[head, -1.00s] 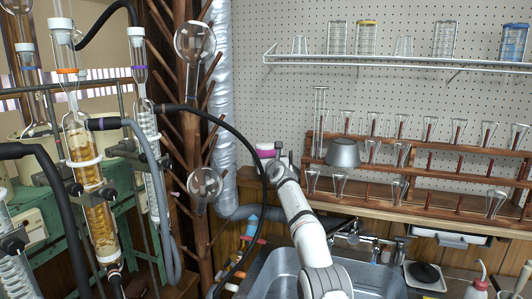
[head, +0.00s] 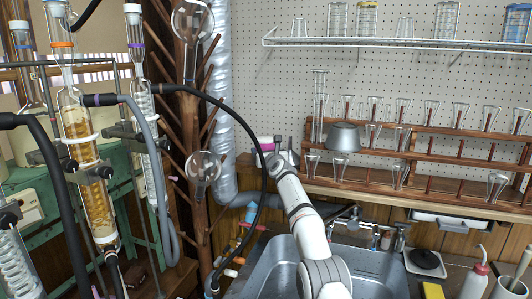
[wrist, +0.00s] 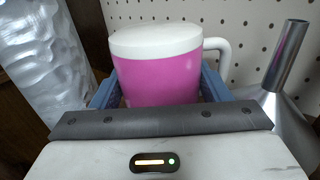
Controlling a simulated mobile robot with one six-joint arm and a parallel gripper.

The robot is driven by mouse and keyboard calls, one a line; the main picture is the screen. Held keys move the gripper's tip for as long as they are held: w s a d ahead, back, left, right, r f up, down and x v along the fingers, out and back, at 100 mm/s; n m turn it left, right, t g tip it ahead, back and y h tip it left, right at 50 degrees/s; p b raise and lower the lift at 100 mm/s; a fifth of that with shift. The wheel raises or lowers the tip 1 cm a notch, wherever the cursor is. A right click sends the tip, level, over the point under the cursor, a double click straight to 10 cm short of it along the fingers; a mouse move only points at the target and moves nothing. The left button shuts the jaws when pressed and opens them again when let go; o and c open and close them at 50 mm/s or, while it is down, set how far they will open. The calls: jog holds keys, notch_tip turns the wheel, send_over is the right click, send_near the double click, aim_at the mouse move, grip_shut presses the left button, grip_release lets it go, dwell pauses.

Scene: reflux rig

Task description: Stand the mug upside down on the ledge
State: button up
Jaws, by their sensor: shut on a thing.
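The mug (wrist: 160,75) is pink with a white end and a white handle on its right. Its smooth, closed-looking white end faces up in the wrist view, so it appears upside down. My gripper (wrist: 158,98) is shut on it, with blue fingers at either side. In the head view the mug (head: 265,146) shows small beyond my arm, near the left end of the wooden ledge (head: 430,203). My arm and the hose partly hide it there. I cannot tell whether its lower rim touches the ledge.
A metal funnel (wrist: 287,65) stands close to the mug's right. A silver duct (wrist: 42,60) is to its left. The wooden rack (head: 455,160) holds glassware and a grey metal vessel (head: 342,138). A black hose (head: 238,135) curves before my arm, above the sink (head: 262,268).

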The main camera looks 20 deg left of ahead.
jog(key=shift+f, duration=0.25)
jog(key=o, duration=1.1)
jog(key=shift+o, duration=0.7)
jog(key=shift+s+f+b, duration=0.1)
jog(key=shift+f+b, duration=0.1)
jog(key=shift+b, duration=0.25)
jog(key=shift+d+b, duration=0.1)
jog(key=shift+b, duration=0.35)
